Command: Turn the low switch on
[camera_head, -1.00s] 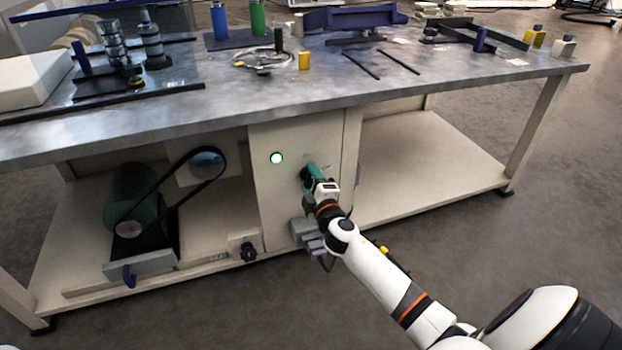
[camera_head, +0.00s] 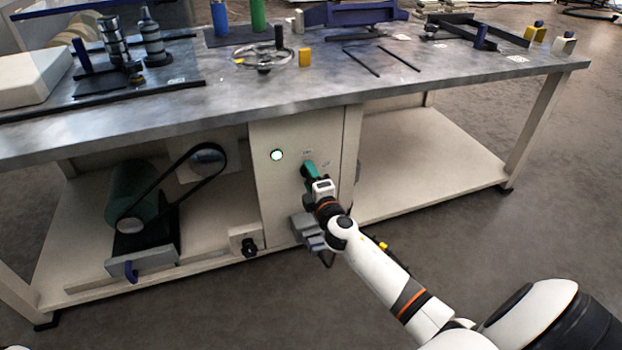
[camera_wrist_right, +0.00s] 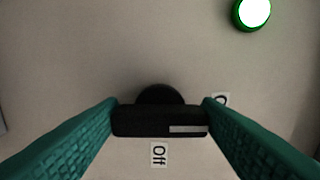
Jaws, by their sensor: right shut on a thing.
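A black rotary switch (camera_wrist_right: 160,120) sits on the beige cabinet panel (camera_head: 285,200). My right gripper (camera_head: 309,170) is at the panel front, and in the wrist view its teal fingers (camera_wrist_right: 160,122) are shut on the two ends of the switch's handle. The handle lies level across that view, with a pale mark on its right half. An "Off" label (camera_wrist_right: 158,154) shows below it, and another label (camera_wrist_right: 222,99) at its right is partly hidden by a finger. In the head view my gripper hides the switch. My left gripper is not in view.
A green lamp (camera_head: 277,155) on the panel is lit. A grey box (camera_head: 305,228) is on the panel below my gripper. Another black knob (camera_head: 249,247) is at lower left, near the belt-driven green roller (camera_head: 135,190). The workbench top (camera_head: 270,105) overhangs above.

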